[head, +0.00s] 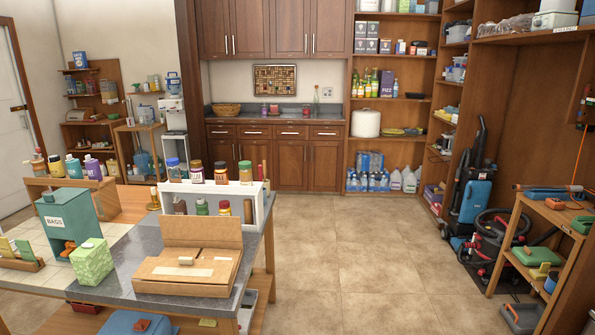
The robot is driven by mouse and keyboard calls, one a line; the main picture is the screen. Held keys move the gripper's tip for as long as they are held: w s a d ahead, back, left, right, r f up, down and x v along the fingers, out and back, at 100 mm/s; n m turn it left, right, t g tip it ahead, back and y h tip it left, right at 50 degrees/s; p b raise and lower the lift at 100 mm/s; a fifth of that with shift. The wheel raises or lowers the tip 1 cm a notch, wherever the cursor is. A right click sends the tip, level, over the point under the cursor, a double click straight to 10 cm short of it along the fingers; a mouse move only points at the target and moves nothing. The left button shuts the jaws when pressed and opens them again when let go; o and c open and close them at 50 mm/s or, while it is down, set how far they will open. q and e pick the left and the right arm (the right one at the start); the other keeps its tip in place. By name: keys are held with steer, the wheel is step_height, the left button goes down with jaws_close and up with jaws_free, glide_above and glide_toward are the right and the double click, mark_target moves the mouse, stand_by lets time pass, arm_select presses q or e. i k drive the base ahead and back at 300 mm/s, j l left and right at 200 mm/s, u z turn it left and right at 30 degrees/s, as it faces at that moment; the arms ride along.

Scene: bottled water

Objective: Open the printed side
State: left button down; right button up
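No printed side can be picked out with certainty at this size. A flat brown cardboard box (165,272) lies on the grey countertop in the near middle, with one panel (201,232) standing up at its back. Its top shows seams and small pale patches, too small to read. Shrink-wrapped water bottles (368,182) stand on the lowest level of the far wooden shelving; any print on their wrap is unreadable. Neither of my grippers is in view.
A white two-level rack (257,215) of jars stands behind the cardboard box. A teal box marked BAGS (67,218) and a green patterned box (92,262) stand left. A vacuum cleaner (493,238) is at right. The tiled floor (375,265) is clear between counter and shelving.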

mark_target(213, 228)
steer(key=i+l, duration=0.2)
steer(key=i, duration=0.25)
steer(key=i+l, duration=0.25)
steer(key=i, duration=0.25)
steer(key=i+l, duration=0.2)
steer(key=i, duration=0.25)
steer(key=i+l, duration=0.25)
steer(key=i, duration=0.2)
steer(key=i+l, duration=0.2)
steer(key=i, duration=0.3)
steer(key=i+l, duration=0.25)
steer(key=i, duration=0.2)
steer(key=i+l+u, duration=0.1)
steer(key=i+l, duration=0.2)
steer(key=i, duration=0.25)
steer(key=i+l+u, duration=0.15)
steer(key=i+l, duration=0.2)
steer(key=i, duration=0.2)
steer(key=u, duration=1.55)
steer(key=i+j+u, duration=0.1)
steer(key=u, duration=0.4)
steer(key=i+j+u, duration=0.15)
steer(key=u, duration=0.35)
steer(key=i+u, duration=0.2)
steer(key=u, duration=0.25)
steer(key=k+j, duration=0.1)
